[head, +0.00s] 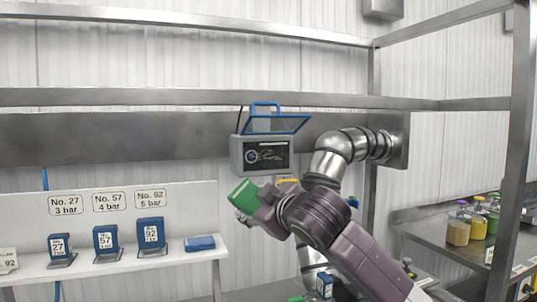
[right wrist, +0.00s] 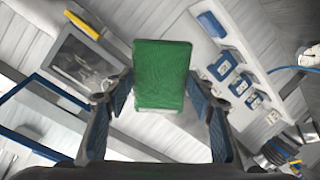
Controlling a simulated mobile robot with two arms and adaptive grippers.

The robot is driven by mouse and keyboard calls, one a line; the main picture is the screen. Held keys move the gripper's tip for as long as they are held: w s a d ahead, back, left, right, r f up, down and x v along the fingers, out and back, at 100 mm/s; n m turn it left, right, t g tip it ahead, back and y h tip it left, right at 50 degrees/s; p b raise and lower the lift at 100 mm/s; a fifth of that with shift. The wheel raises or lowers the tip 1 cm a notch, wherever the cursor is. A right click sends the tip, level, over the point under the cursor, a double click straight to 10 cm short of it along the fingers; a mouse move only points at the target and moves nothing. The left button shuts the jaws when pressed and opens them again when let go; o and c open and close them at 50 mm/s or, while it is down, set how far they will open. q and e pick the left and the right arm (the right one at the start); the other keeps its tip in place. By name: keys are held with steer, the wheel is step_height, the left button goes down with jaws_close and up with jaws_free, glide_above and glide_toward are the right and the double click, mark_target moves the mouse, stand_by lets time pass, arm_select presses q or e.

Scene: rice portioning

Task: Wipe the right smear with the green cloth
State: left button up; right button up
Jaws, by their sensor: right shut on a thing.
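The green cloth (head: 244,195) is a folded block, held up in the air in the head view. It fills the middle of the right wrist view (right wrist: 162,70). My right gripper (right wrist: 162,94) is shut on it, with a finger on either side. In the head view the gripper (head: 250,208) is partly hidden behind its own wrist and the cloth, in front of the grey screen unit. No smear can be made out in either view. My left gripper is in neither view.
A grey screen unit (head: 265,155) with a blue frame is behind the cloth. A silver jointed arm (head: 338,155) stands out from the wall behind my right arm. A white shelf (head: 110,268) at left bears blue numbered holders. Jars (head: 458,230) stand on the right counter.

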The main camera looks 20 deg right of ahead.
steer(key=d+r, duration=0.1)
steer(key=r, duration=0.2)
steer(key=w+d+r+t, duration=0.1)
steer(key=r, duration=0.2)
steer(key=w+d+r+t+h+p, duration=0.1)
steer(key=r, duration=0.2)
steer(key=shift+w+d+m, duration=0.2)
steer(key=shift+d+m, duration=0.2)
steer(key=shift+w+a+p, duration=0.1)
steer(key=shift+w+p, duration=0.7)
steer(key=shift+w, duration=2.05)
steer(key=shift+w, duration=0.2)
